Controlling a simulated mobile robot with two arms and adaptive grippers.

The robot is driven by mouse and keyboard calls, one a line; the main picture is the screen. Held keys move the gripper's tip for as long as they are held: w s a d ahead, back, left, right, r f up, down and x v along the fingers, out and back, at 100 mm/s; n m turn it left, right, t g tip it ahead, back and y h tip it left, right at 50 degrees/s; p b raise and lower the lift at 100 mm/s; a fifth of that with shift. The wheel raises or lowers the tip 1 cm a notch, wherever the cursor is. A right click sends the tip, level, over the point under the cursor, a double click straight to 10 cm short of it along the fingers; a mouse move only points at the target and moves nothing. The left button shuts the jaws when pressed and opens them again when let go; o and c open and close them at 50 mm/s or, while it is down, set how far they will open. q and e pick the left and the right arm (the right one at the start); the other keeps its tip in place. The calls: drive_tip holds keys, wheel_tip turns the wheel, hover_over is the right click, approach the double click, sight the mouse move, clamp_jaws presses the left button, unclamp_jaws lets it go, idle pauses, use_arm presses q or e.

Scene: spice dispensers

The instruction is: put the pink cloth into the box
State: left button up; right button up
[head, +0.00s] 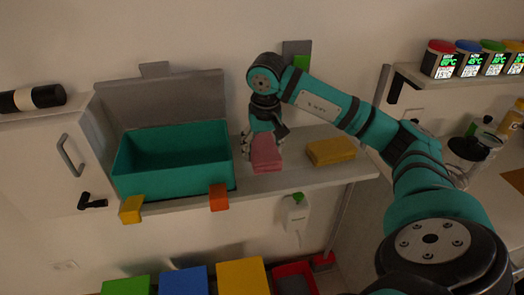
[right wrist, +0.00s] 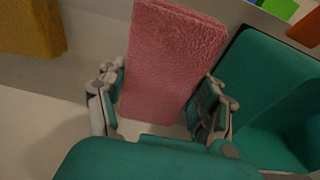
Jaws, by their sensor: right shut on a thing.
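The pink cloth (head: 265,154) is a folded, block-like piece at the middle of the shelf, just right of the box. My right gripper (head: 262,139) comes down on it from above and is shut on it. In the right wrist view the cloth (right wrist: 172,60) stands between the two fingers (right wrist: 163,108). I cannot tell whether the cloth still touches the shelf. The teal box (head: 172,185) is open at the top and looks empty; it also shows at the right of the right wrist view (right wrist: 270,85). My left gripper is not in view.
A yellow folded cloth (head: 331,151) lies on the shelf (head: 290,182) to the right. Yellow (head: 131,209) and orange (head: 219,197) clips sit at the shelf's front edge by the box. Coloured bins (head: 242,277) stand below. Spice dispensers (head: 468,62) line the upper right shelf.

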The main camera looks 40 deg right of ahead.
drive_tip(key=shift+w+d, duration=0.15)
drive_tip(key=shift+w, duration=0.05)
wheel_tip(320, 180, down, 3)
drive_tip(key=shift+f+p, duration=0.1)
drive_tip(key=shift+p, duration=0.55)
drive_tip(key=shift+f, duration=0.2)
drive_tip(key=shift+f, duration=0.2)
drive_tip(key=o, duration=1.2)
drive_tip(key=shift+r, duration=0.15)
